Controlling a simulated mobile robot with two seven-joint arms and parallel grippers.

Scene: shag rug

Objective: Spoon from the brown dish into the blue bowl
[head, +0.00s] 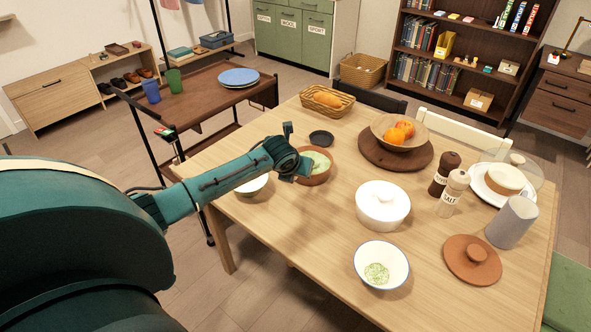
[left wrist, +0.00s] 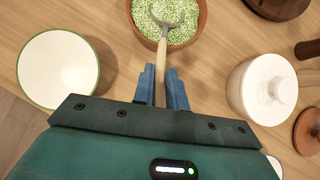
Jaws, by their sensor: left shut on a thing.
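The brown dish (head: 318,178) stands on the table and holds pale green grains; it is at the top of the left wrist view (left wrist: 203,22). My left gripper (head: 297,170) is at the dish's near left side. In the left wrist view my left gripper (left wrist: 161,72) is shut on the handle of a spoon (left wrist: 160,58). The spoon's scoop lies in the grains inside the dish. The blue bowl (head: 397,258), white with a blue rim, stands near the table's front edge with some green grains in its bottom. My right gripper is not in view.
A white bowl with a green rim (left wrist: 58,70) stands left of the dish. A lidded white pot (head: 382,208) stands between dish and blue bowl. A terracotta lid (head: 460,272), salt (head: 453,190) and pepper mills (head: 444,170) stand right. A small dark dish (head: 321,137) is behind.

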